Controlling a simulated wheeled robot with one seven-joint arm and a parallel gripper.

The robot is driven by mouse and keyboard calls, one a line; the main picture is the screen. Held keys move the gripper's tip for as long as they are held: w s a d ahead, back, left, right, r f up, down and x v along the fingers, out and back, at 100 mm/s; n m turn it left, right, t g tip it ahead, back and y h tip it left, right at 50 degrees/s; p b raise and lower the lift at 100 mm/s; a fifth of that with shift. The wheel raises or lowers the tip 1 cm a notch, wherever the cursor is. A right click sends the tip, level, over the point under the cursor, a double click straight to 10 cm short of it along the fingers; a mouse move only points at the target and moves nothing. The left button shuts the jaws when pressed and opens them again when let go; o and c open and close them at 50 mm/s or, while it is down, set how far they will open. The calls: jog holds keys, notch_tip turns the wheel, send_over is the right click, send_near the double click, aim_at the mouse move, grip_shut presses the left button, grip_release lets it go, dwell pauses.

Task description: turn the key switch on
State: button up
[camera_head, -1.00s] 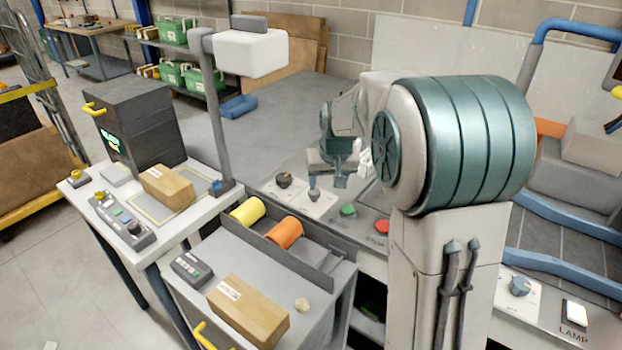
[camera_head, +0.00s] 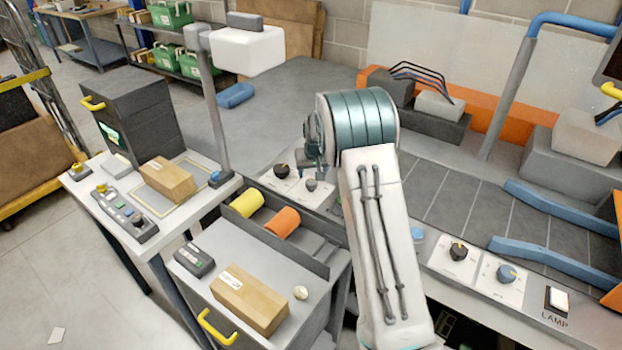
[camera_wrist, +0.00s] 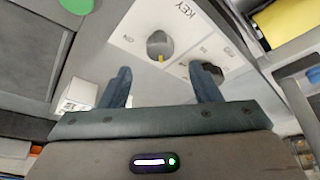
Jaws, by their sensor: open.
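The key switch (camera_wrist: 160,44) is a round grey knob with a yellow mark, on a white plate lettered KEY and ON. In the head view, what looks like the same grey knob (camera_head: 311,185) sits on the bench just below my gripper (camera_head: 313,158). In the wrist view my gripper (camera_wrist: 162,82) is open and empty. Its two fingers stand apart, with the knob seen between and beyond their tips. I see no contact with it. The right finger partly covers a dark knob (camera_wrist: 212,70) on the neighbouring plate, also visible in the head view (camera_head: 282,170).
A green button (camera_wrist: 76,5) lies left of the key plate in the wrist view. A yellow roller (camera_head: 247,203) and an orange roller (camera_head: 282,222) lie in a tray nearby. More knobs (camera_head: 458,251) and a lamp switch (camera_head: 557,300) sit to the right.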

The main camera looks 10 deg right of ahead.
aim_at(311, 182)
jog(key=shift+p+x, duration=0.8)
jog(key=shift+x, duration=2.7)
jog(key=c, duration=1)
